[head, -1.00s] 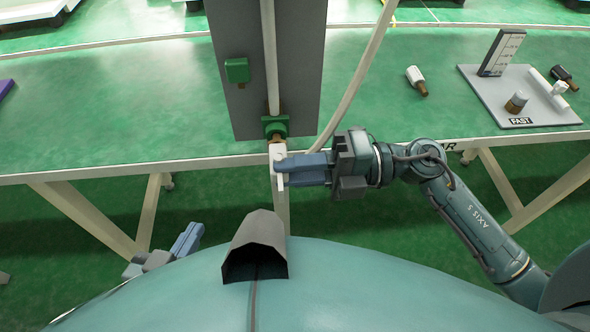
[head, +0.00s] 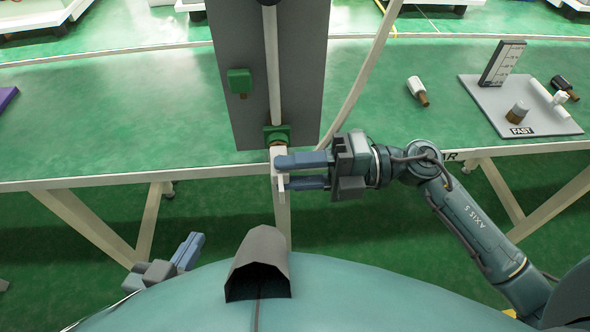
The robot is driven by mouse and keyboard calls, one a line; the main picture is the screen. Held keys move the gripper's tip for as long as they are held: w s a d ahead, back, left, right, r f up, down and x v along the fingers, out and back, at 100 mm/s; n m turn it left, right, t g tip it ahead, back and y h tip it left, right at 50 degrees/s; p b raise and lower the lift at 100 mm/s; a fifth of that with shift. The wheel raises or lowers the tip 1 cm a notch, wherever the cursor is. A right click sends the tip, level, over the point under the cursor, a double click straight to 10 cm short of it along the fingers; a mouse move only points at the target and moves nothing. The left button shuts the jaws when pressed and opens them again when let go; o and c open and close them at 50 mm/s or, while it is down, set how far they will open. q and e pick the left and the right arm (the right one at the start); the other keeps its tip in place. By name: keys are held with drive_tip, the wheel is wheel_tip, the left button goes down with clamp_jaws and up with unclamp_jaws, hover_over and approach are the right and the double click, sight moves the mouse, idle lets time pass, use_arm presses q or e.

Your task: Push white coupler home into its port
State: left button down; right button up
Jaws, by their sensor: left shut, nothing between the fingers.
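The white coupler (head: 278,151) is upright at the lower end of the grey panel (head: 305,60), directly below the green port (head: 277,135). Its top meets the port, and no brown tip shows between them. My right gripper (head: 281,172) comes from the right at the coupler's lower part. Its two blue fingers are apart, with a gap visible between them; the upper finger covers part of the coupler. My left gripper (head: 190,250) is low at the left, shut and empty, away from the coupler.
A second green port (head: 239,81) sits higher on the panel. A pale hose (head: 365,75) curves down beside the panel. On the green table (head: 110,110), a white-and-brown coupler (head: 417,91) lies near a grey board (head: 482,90) with small parts.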

drive_tip(key=shift+o, duration=1.1)
